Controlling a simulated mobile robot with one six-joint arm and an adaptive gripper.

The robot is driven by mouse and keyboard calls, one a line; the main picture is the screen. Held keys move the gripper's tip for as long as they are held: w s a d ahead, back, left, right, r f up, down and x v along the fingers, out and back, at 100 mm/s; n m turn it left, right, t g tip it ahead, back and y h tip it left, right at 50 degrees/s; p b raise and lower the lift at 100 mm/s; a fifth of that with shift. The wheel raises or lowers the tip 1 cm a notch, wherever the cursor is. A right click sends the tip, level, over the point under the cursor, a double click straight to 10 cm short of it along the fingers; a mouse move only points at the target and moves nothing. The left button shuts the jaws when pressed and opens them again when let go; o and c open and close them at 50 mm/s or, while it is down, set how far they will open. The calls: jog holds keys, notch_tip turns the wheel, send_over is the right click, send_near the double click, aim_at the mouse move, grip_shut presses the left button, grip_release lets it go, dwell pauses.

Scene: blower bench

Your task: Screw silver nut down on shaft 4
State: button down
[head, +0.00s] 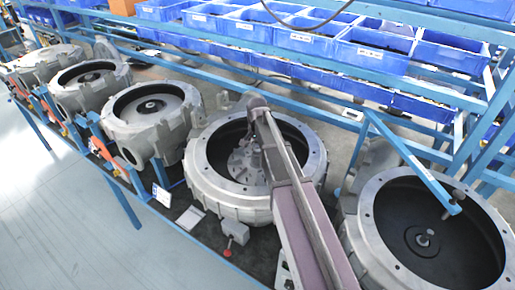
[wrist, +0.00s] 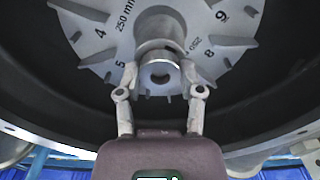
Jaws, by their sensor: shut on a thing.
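The silver nut (wrist: 160,60) is a round grey metal piece with a dark bore, in the middle of the wrist view. My gripper (wrist: 160,76) is shut on it, one finger on each side. Behind it is a grey finned impeller disc (wrist: 98,32) with printed numbers. In the head view this impeller (head: 243,164) sits inside the round blower housing (head: 196,160) under my arm. The gripper and nut are small and mostly hidden there. I cannot clearly see shaft 4 or how far the nut is on it.
The dark inner wall (wrist: 50,85) of the housing surrounds the gripper closely. Another housing (head: 365,235) with a bare shaft (head: 424,238) stands at right, with several more at left. Blue rails (head: 410,165) and blue bins (head: 370,52) stand behind.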

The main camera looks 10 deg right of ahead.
jog(key=m, duration=2.4)
jog(key=shift+f, duration=0.1)
dwell(0.3)
jog(key=c, duration=0.5)
grip_release()
jog(key=shift+n, duration=0.3)
